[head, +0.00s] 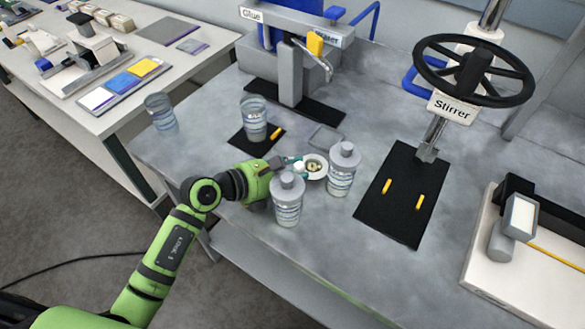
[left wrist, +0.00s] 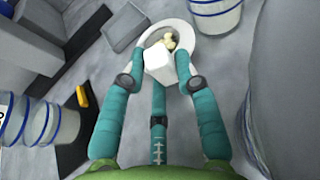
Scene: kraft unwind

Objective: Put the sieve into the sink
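A small round white dish-like piece (head: 314,167) with pale yellowish bits in its middle lies on the grey worktop; it may be the sieve. It also shows in the left wrist view (left wrist: 207,48). A white block (left wrist: 160,62) adjoins its near rim; I cannot tell whether the two are one piece. My left gripper (head: 297,163), with teal fingers, is low over the worktop between two capped bottles. Its fingertips (left wrist: 163,58) close in on both sides of the white block and seem to touch it. My right gripper is out of view. I cannot make out a sink.
Clear capped bottles stand close by, one in front (head: 288,203) and one to the right (head: 342,173). A striped cup (head: 254,122) stands on a black mat behind. The stirrer's black mat (head: 405,205) lies right, holding yellow pegs. Free worktop (head: 205,140) lies left.

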